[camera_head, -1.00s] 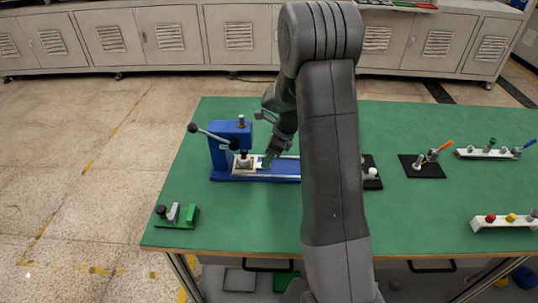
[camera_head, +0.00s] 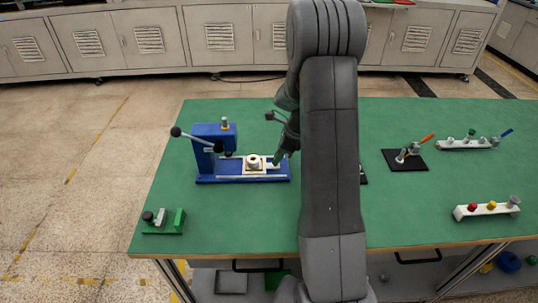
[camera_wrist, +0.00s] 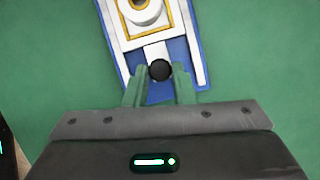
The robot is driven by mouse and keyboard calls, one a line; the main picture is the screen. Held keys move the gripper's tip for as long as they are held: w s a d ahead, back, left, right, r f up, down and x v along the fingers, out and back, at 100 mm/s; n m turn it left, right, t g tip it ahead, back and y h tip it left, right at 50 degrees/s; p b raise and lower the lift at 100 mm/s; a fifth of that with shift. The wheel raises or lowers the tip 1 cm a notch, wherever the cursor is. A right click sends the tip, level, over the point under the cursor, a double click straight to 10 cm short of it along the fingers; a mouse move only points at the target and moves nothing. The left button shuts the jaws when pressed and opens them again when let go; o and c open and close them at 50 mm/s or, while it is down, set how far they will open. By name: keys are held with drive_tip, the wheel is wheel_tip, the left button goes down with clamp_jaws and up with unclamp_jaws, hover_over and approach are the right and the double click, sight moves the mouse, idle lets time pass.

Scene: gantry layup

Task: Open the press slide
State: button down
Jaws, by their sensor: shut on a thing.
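The blue press (camera_head: 208,133) stands at the left of the green table, with a black-knobbed lever on its left. Its white slide (camera_head: 269,166) carries a gold-edged seat with a round white piece (camera_head: 254,161) and lies on the blue base, to the right of the press head. In the wrist view the slide (camera_wrist: 155,50) runs toward me and ends at a black knob (camera_wrist: 160,70). My gripper (camera_wrist: 160,72) has its two green fingers shut on this knob, one on each side. In the head view my gripper (camera_head: 279,157) is at the slide's right end, partly hidden by my arm.
A small green fixture (camera_head: 165,221) stands at the table's front left. A black plate with an orange-handled clamp (camera_head: 405,158) and two white racks, one behind (camera_head: 468,143) and one in front (camera_head: 486,209), are at the right. The table left of my arm is mostly clear.

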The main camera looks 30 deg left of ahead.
drive_tip(key=c, duration=1.2)
unclamp_jaws()
drive_tip(key=shift+r, duration=0.1)
drive_tip(key=v, duration=1.3)
drive_tip(key=shift+d+r+b, duration=0.2)
drive_tip(key=shift+r+b, duration=0.1)
drive_tip(key=x, duration=1.4)
drive_tip(key=shift+p, duration=0.3)
drive_tip(key=shift+s+a, duration=0.35)
drive_tip(key=shift+a, duration=0.45)
drive_tip(key=shift+d+r, duration=0.1)
drive_tip(key=shift+d, duration=0.05)
